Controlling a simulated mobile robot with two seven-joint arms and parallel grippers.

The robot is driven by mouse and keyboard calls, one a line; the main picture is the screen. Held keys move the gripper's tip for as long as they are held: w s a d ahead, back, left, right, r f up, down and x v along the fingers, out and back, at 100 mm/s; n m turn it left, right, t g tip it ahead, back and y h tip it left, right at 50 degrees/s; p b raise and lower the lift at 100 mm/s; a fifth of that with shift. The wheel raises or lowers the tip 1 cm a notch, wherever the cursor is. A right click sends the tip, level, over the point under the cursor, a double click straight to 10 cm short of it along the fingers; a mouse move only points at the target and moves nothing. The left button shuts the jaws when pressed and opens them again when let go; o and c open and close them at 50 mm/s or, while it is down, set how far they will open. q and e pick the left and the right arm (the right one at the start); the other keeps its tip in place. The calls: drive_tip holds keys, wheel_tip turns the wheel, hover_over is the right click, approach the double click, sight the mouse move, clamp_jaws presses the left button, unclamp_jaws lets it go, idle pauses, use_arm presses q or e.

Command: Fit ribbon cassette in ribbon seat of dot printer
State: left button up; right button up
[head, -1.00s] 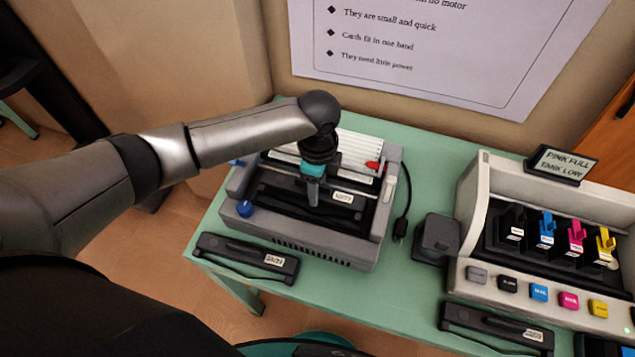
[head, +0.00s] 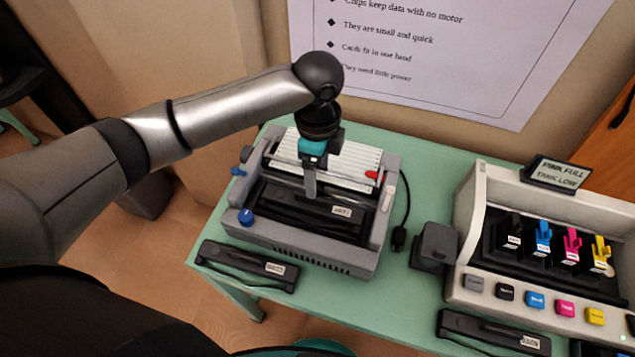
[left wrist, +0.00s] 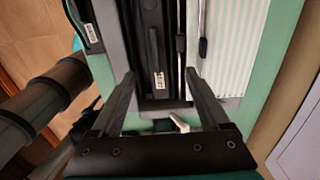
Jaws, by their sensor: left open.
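The dot printer (head: 310,255) is a grey box on the green table, with a blue knob at its front left corner. A long black ribbon cassette (head: 345,224) with a white label lies in its dark ribbon seat. I cannot tell whether it is fully pressed down. My left gripper (head: 311,193) points down above the cassette, open and holding nothing. In the left wrist view its two fingers (left wrist: 160,76) stand apart, with the labelled cassette (left wrist: 152,45) showing between and beyond them. My right gripper is not in view.
A spare black cassette (head: 248,266) lies left of the printer's front, another (head: 492,332) at the front right. An ink printer (head: 468,225) with coloured tanks stands right. A dark grey block (head: 436,246) and a black cable (head: 405,205) sit between the printers.

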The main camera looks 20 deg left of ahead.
use_arm(q)
wheel_tip(320, 180, up, 4)
drive_tip(key=shift+r, duration=0.15)
idle(0.6)
